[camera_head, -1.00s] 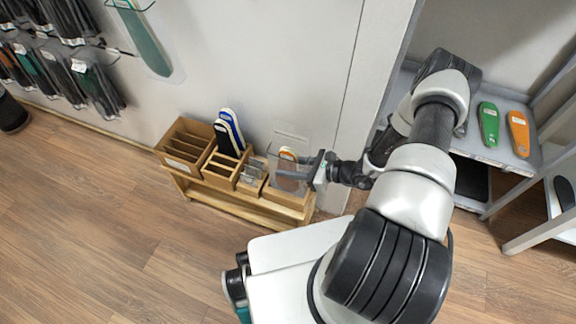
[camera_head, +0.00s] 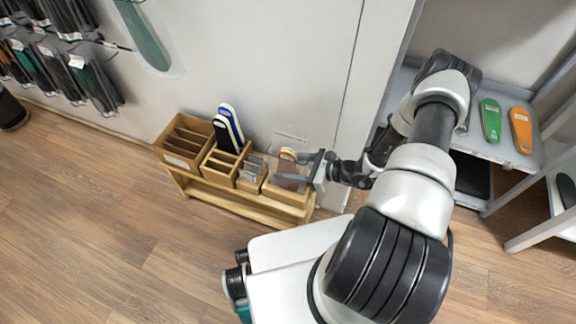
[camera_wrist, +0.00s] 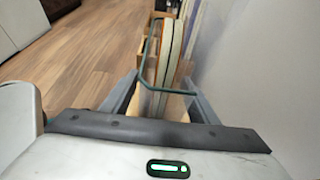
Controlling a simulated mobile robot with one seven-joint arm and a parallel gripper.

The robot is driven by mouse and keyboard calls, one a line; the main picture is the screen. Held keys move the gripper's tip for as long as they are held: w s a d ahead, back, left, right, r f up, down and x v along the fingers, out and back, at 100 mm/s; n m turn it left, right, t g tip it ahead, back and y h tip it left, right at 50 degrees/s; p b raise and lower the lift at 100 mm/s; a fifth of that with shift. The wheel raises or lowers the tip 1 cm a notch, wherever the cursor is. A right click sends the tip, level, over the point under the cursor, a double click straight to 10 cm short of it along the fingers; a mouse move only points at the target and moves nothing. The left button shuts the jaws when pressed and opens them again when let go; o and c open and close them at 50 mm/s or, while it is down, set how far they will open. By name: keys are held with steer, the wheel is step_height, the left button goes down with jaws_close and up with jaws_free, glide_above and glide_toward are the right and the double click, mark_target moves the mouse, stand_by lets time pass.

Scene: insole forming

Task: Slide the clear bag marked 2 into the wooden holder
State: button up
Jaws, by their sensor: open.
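My gripper (camera_head: 298,168) is open at the bag's upper part, with one finger on each side. In the wrist view, the bagged insole (camera_wrist: 168,55) shows edge-on between the spread fingers of my gripper (camera_wrist: 160,95), with a gap at both sides. The bag's lower part is hidden in the holder.
Other wooden compartments (camera_head: 183,143) stand to the left, one holding blue and black insoles (camera_head: 230,128). The wall is close behind. A grey shelf (camera_head: 500,152) with green and orange insoles is at right. The floor in front is clear.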

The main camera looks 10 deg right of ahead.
steer(key=shift+d, duration=0.1)
steer(key=p+v, duration=0.3)
steer(key=v, duration=1.4)
steer(key=shift+r, duration=0.1)
